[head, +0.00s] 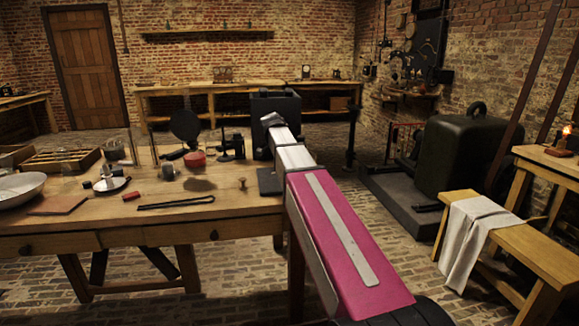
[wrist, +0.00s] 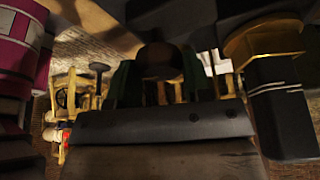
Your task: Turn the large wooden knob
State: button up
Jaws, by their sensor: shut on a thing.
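In the wrist view, a dark brown rounded knob (wrist: 160,62), likely the large wooden knob, sits between two dark green finger pads. My gripper (wrist: 158,80) is shut on it. Shadow hides the knob's edges and any pointer or marks, so its turn angle cannot be told. In the head view, my pink and white arm reaches over the table's right end, and its far end (head: 272,120) is at a black box (head: 275,97). The knob and my fingertips are hidden in that view.
The wooden table (head: 110,228) carries a small mushroom-shaped knob (head: 242,182), black tongs (head: 176,203), a red round piece (head: 195,159), a black disc on a stand (head: 186,125) and a white dish (head: 20,187). A bench with a grey cloth (head: 478,230) stands at right.

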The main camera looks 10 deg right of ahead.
dwell(0.3)
jog(key=o, duration=0.9)
jog(key=v, duration=1)
jog(key=shift+a+r, duration=0.15)
jog(key=shift+r, duration=0.25)
